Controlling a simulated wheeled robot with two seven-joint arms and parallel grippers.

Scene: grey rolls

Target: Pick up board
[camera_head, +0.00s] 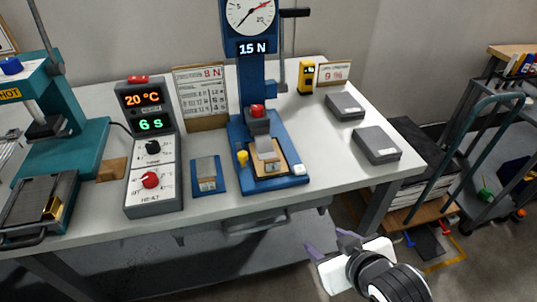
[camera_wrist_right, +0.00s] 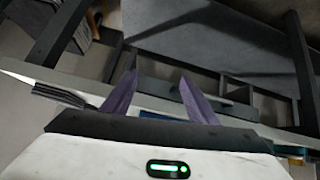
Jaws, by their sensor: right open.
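A small board with a grey pad (camera_head: 265,149) lies on the blue base of the force tester, under its red-topped press head. A blue plate (camera_head: 208,176) with a grey and tan piece on it lies on the table to the left of the tester. I cannot tell which of these the task calls the board. My right gripper (camera_head: 328,243) is open and empty, in front of the table's front edge and below right of the tester. Its two purple fingers also show apart in the right wrist view (camera_wrist_right: 157,85). My left gripper is out of view.
The white table (camera_head: 320,150) holds a teal hot press (camera_head: 85,125) at left, a control box (camera_head: 150,150) and the blue tester (camera_head: 257,85). Two grey boxes (camera_head: 376,144) lie at right. A dark cart (camera_head: 478,140) stands beyond the table's right end.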

